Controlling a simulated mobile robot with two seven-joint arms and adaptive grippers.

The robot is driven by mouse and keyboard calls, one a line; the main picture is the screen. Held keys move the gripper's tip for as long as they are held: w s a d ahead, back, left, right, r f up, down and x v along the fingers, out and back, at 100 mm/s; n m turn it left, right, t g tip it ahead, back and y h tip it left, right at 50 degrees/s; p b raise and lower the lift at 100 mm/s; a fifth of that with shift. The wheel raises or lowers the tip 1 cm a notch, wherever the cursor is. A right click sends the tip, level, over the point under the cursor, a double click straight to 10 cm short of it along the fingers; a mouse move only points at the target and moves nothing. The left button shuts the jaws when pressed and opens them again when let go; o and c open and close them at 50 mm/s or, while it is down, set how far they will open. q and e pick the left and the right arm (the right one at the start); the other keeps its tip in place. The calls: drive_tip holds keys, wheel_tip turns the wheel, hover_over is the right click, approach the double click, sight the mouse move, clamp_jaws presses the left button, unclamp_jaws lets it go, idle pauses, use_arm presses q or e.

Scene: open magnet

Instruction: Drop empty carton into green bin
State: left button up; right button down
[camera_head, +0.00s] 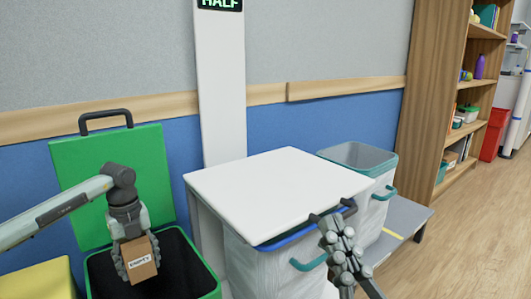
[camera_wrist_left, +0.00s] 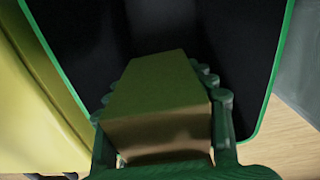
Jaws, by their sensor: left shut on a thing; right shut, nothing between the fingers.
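The carton (camera_wrist_left: 160,100) also fills the middle of the left wrist view, between the fingers of the left gripper (camera_wrist_left: 162,125). The green bin (camera_head: 207,285) has its green lid (camera_head: 110,170) open and upright behind it. The carton is over the bin's dark opening, and the bin's rim (camera_wrist_left: 272,75) surrounds it in the wrist view. My right gripper (camera_head: 332,216) is shut and empty in front of the white-topped unit.
A white lid or top (camera_head: 275,190) covers a bin with a blue rim right of the green bin. A grey bin with a teal rim (camera_head: 358,156) stands behind it. A yellow bin (camera_head: 40,280) is at left. Wooden shelves (camera_head: 440,95) stand at right, with clear floor before them.

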use_arm(q)
drive_tip(key=o, duration=1)
wheel_tip(320, 180, up, 12)
idle(0.3)
